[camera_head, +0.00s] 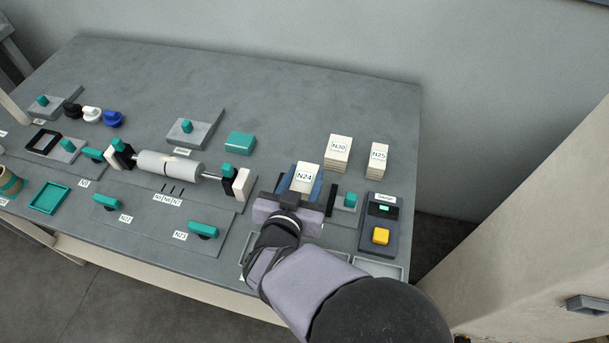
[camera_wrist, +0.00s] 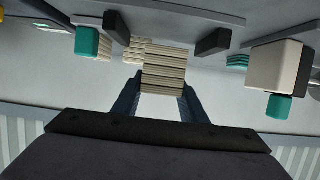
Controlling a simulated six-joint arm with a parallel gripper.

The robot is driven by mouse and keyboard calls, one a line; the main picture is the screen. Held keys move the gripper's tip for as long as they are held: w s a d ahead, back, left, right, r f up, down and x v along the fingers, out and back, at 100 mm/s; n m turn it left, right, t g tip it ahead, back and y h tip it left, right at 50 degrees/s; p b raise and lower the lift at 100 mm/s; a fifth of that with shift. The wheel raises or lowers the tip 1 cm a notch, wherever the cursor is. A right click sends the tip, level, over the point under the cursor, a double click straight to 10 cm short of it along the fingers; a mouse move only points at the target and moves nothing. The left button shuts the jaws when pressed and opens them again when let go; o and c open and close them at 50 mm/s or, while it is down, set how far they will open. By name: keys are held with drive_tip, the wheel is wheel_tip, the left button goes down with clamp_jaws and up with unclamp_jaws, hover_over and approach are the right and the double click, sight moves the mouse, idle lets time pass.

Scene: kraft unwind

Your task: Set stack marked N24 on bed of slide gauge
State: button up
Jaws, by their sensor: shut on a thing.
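My gripper (camera_head: 305,192) is shut on the stack marked N24 (camera_head: 306,177), a block of cream sheets with its label facing up. In the wrist view the stack (camera_wrist: 163,72) sits level between the two blue fingers. The slide gauge (camera_head: 343,215), a grey plate with a dark upright bar and a teal knob (camera_head: 350,200), is just right of my gripper and partly hidden by it. In the wrist view, dark bars (camera_wrist: 213,42) stand on either side beyond the stack. I cannot tell whether the stack touches the bed.
Stacks N30 (camera_head: 339,150) and N25 (camera_head: 378,158) stand behind to the right. The gauge box (camera_head: 378,238) with a yellow button is at the right. A roller (camera_head: 170,165) with cream and black end blocks lies left. The back of the table is clear.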

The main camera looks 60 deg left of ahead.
drive_tip(key=shift+f+b, duration=0.65)
drive_tip(key=shift+f, duration=0.85)
idle(2.0)
drive_tip(key=o, duration=1.6)
drive_tip(key=shift+r, duration=0.1)
wheel_tip(320, 180, up, 8)
drive_tip(key=p, duration=0.7)
drive_tip(key=shift+p, duration=0.4)
